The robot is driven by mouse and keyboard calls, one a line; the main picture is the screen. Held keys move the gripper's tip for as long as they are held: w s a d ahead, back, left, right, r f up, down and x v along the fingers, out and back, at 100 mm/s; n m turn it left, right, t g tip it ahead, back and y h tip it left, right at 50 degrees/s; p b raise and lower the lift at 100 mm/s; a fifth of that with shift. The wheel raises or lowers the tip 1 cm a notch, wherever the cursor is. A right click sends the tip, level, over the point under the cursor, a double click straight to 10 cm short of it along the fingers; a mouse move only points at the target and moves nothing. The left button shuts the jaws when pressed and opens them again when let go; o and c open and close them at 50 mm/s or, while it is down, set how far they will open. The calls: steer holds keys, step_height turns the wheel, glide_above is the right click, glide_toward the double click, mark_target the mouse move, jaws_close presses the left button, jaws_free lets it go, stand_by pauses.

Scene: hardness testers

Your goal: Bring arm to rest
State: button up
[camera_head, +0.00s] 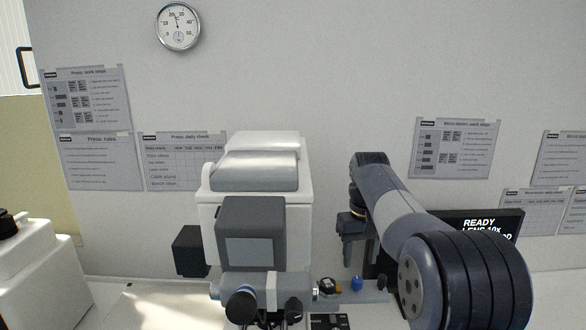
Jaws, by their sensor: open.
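My arm (408,222) reaches in from the lower right and bends downward at its far end. My gripper (356,258) hangs there pointing down, to the right of a white and grey hardness tester (251,231). Its jaws look small and dark at this distance; they are open, with nothing seen between them. A small blue knob-like part (357,284) shows just below the gripper; I cannot tell the gap between them. My arm hides part of a dark display (491,224) that reads READY.
The tester's grey eyepiece part (262,285) and black knobs stand close to the left of my gripper. A white machine (38,272) is at the far left. The wall behind carries paper sheets (454,148) and a round dial (177,26). The space above the tester is clear.

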mark_target(358, 279)
step_height(358, 279, down, 5)
steer(key=shift+s+f+p, duration=0.1)
steer(key=shift+f+p, duration=0.05)
steer(key=shift+p, duration=0.2)
steer(key=shift+f+n, duration=0.25)
steer(key=shift+n, duration=0.05)
steer(key=n, duration=0.5)
steer(key=n+b, duration=0.1)
steer(key=n, duration=0.4)
steer(key=shift+n, duration=0.4)
step_height(358, 279, up, 11)
steer(key=shift+f+b, duration=0.2)
steer(key=shift+b, duration=0.15)
